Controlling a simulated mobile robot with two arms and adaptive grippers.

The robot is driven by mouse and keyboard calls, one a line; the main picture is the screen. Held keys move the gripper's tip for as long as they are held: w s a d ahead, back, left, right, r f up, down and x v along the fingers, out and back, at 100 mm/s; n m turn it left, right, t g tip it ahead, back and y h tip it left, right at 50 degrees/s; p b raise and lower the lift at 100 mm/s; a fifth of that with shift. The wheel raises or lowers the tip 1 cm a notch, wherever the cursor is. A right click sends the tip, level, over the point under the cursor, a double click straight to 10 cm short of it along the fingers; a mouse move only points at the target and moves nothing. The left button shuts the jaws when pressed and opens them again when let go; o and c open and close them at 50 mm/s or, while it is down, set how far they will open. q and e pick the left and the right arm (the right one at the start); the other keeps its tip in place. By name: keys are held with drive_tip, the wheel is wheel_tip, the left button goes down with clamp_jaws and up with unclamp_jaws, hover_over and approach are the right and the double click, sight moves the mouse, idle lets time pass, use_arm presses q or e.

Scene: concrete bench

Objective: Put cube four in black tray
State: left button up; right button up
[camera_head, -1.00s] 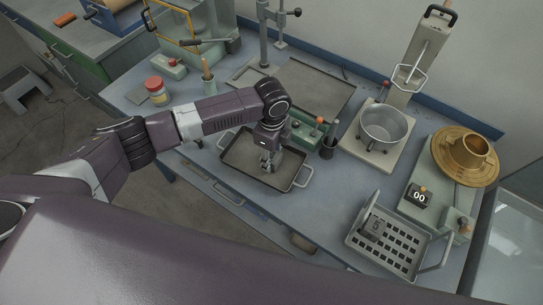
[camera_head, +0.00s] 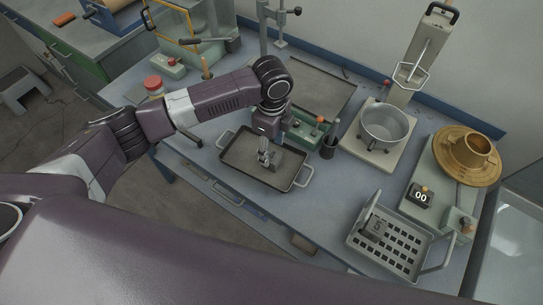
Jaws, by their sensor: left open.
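The black tray (camera_head: 242,166), a dark shallow pan with a handle at each end, lies in the middle of the bench. My left gripper (camera_head: 265,159) points down inside its outline, with its fingers apart. A grey block (camera_head: 276,160) shows right beside the fingers in the tray. The gripper partly hides it, and I cannot read a number on it. A darker block (camera_head: 378,228) with a pale mark sits in the grey perforated basket (camera_head: 408,262) at the lower right. My right gripper is out of view.
A large flat tray (camera_head: 315,88) lies behind. The bench front is clear.

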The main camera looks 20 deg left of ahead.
sight(272, 156)
use_arm(q)
wheel_tip(272, 156, up, 7)
drive_tip(key=b, duration=0.1)
idle(0.6)
